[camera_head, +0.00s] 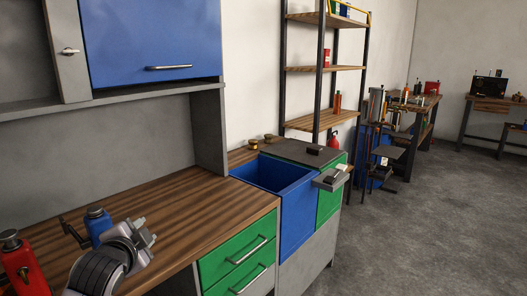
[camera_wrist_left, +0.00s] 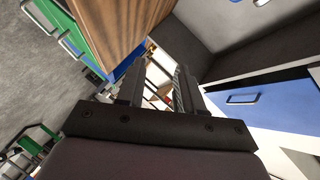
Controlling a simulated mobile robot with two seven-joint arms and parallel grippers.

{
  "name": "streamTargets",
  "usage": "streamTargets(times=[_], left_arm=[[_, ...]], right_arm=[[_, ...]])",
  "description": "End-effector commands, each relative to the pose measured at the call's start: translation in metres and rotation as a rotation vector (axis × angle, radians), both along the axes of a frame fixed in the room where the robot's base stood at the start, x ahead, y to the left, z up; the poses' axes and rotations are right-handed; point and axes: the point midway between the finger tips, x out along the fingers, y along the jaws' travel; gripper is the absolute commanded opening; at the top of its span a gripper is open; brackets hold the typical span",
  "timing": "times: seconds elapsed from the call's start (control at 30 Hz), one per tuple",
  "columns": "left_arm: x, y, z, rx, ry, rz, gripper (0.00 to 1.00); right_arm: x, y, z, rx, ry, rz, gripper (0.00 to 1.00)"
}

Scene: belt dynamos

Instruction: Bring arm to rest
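My left arm (camera_head: 103,268) comes in at the lower left of the head view, above the wooden worktop (camera_head: 190,204). My left gripper (camera_head: 146,230) points away to the right over the worktop. In the left wrist view the left gripper (camera_wrist_left: 161,72) shows two dark fingers standing apart. No held object can be made out between them, only the background. My right arm and gripper are out of both views.
A blue wall cabinet (camera_head: 150,35) hangs above. A blue sink (camera_head: 275,182) and green drawers (camera_head: 240,250) are to the right.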

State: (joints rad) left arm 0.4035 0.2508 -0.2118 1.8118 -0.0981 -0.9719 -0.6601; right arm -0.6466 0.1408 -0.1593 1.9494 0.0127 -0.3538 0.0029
Motion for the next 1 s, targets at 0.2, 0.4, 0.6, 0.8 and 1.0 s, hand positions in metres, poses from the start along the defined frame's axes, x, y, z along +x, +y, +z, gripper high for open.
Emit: streamTargets(times=[0.2, 0.4, 0.6, 0.8, 1.0], left_arm=[[-0.059, -0.024, -0.11, -0.242, 0.098, -0.009, 0.36], [-0.13, -0.042, -0.187, -0.472, 0.183, 0.026, 0.36], [-0.211, -0.056, -0.244, -0.698, 0.264, 0.102, 0.36], [-0.276, -0.063, -0.273, -0.866, 0.316, 0.184, 0.36], [-0.301, -0.065, -0.28, -0.931, 0.332, 0.221, 0.36]], right_arm=[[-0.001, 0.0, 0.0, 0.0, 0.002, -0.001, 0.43], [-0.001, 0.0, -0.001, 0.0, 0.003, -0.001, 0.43], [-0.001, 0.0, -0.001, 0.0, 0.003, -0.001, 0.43], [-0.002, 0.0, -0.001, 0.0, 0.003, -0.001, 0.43], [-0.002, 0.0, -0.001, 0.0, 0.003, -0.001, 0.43]])
